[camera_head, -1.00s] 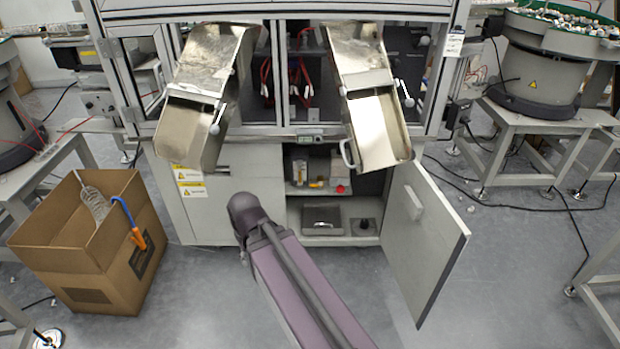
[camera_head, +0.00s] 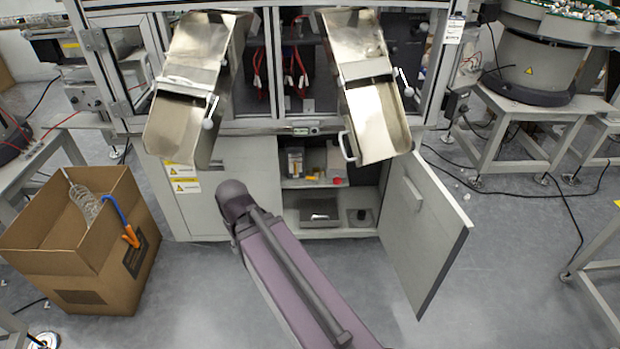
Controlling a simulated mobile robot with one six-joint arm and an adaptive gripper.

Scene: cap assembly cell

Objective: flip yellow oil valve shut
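I cannot make out a yellow oil valve for certain. The open lower cabinet (camera_head: 258,190) of the machine holds small items on its inner shelf.
The cabinet door (camera_head: 425,230) stands open to the right. Two metal chutes (camera_head: 180,130) (camera_head: 377,130) hang above the opening. A cardboard box (camera_head: 110,265) with an orange-and-blue handled item (camera_head: 128,230) stands on the left. Cables lie on the floor at right.

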